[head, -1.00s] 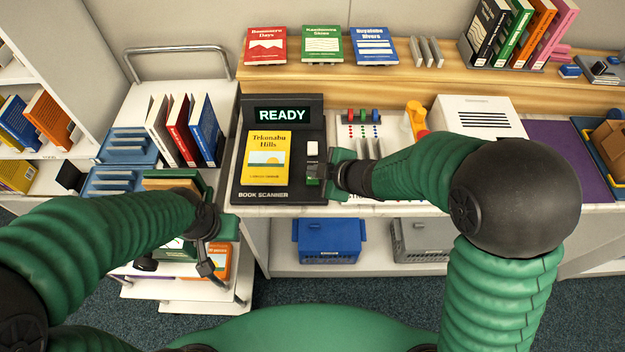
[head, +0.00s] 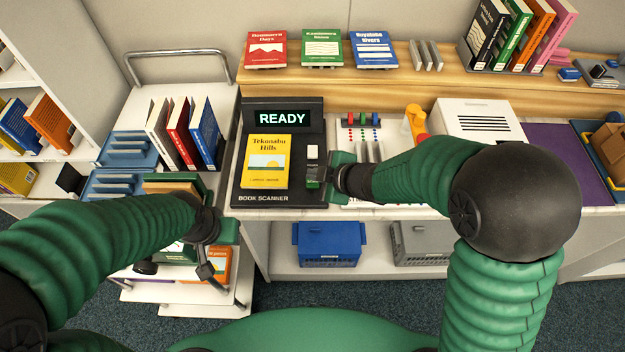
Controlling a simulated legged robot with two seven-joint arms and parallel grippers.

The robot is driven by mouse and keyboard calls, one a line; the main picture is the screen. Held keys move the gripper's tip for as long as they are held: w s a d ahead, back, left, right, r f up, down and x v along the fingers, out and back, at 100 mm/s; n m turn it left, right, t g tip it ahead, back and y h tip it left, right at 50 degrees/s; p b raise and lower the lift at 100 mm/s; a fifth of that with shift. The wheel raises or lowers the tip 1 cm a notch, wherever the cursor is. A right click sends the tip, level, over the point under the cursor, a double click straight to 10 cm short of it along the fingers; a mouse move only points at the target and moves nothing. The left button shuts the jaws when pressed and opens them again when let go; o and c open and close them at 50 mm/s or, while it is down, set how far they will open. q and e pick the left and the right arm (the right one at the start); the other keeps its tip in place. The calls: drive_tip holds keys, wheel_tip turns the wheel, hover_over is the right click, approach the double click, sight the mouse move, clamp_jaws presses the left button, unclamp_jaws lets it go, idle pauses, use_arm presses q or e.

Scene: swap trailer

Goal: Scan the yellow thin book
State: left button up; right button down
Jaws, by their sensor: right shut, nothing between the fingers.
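The yellow thin book (head: 265,162), titled "Tekunabu Hills", lies flat, cover up, on the black book scanner (head: 240,186). The scanner's display (head: 282,118) reads "READY". My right gripper (head: 315,178) is shut and empty at the scanner's right side, by the switches below the white one (head: 313,152); whether it touches them I cannot tell. My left gripper (head: 190,190) is over the cart at the left, beside a tan and green item.
A cart (head: 228,108) at the left holds upright books and blue racks. Three books, red (head: 266,50), green (head: 322,48) and blue (head: 373,50), stand on the back shelf. A blue bin (head: 328,243) sits below the counter.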

sight(315, 184)
drive_tip(key=shift+f, duration=0.1)
idle(0.7)
drive_tip(key=shift+f, duration=0.3)
drive_tip(key=shift+s+f+b, duration=0.1)
drive_tip(key=shift+f+b, duration=0.35)
drive_tip(key=shift+b, duration=0.2)
idle(0.3)
drive_tip(key=shift+r, duration=0.1)
drive_tip(key=shift+r+p, duration=0.8)
drive_tip(key=shift+p, duration=0.15)
wheel_tip(315, 184, up, 5)
drive_tip(key=p, duration=0.5)
drive_tip(key=shift+r, duration=0.15)
